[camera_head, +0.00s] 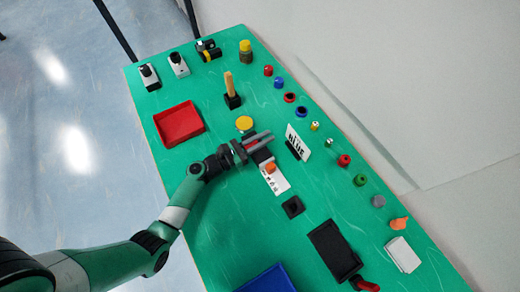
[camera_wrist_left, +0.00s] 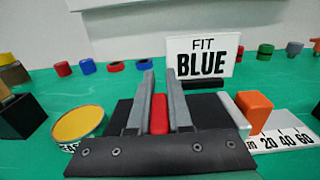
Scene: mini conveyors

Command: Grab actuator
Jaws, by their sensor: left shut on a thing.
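My left gripper (camera_head: 262,141) reaches in low over the middle of the green table. In the left wrist view its two grey fingers (camera_wrist_left: 158,100) stand on either side of a narrow red block (camera_wrist_left: 158,114), shut on it. This red block appears to be the actuator; in the head view the gripper mostly hides it. A dark base (camera_wrist_left: 207,110) lies around and behind the fingers. I cannot tell whether the block is lifted off it. My right gripper is not in view.
A yellow disc (camera_head: 244,123) and a "FIT BLUE" sign (camera_head: 297,142) stand close to the gripper. A white scale with an orange knob (camera_head: 271,169) is just beside it. A red tray (camera_head: 179,123) lies left, a black tray (camera_head: 334,251) lower right. Small coloured pieces line the far edge.

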